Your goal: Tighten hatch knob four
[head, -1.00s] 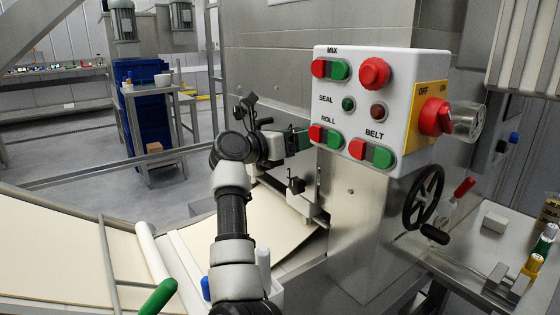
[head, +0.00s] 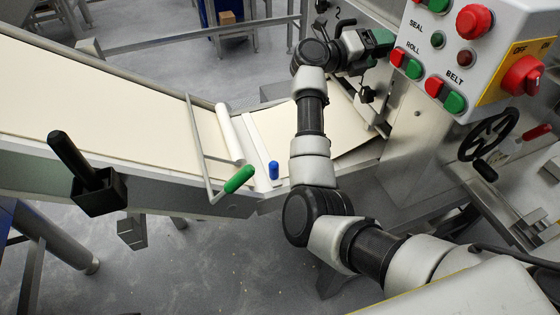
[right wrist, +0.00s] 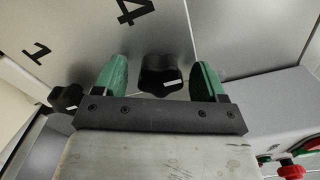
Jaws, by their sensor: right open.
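Hatch knob four is a black lobed knob (right wrist: 162,75) with a small white mark, below the printed number 4 on a grey metal face in the right wrist view. My right gripper (right wrist: 163,80) is open, with one green finger on each side of the knob. Narrow gaps seem to show between knob and fingers; contact is hard to judge. In the head view my right gripper (head: 378,42) is at the machine face left of the control panel, and knob four cannot be made out there. My left gripper is not in view.
Another black knob (right wrist: 66,97) sits beside the number 1 in the right wrist view. The control panel (head: 478,45) stands just right of my gripper, with a black handwheel (head: 488,137) below. A pale conveyor sheet (head: 95,95) runs to the left.

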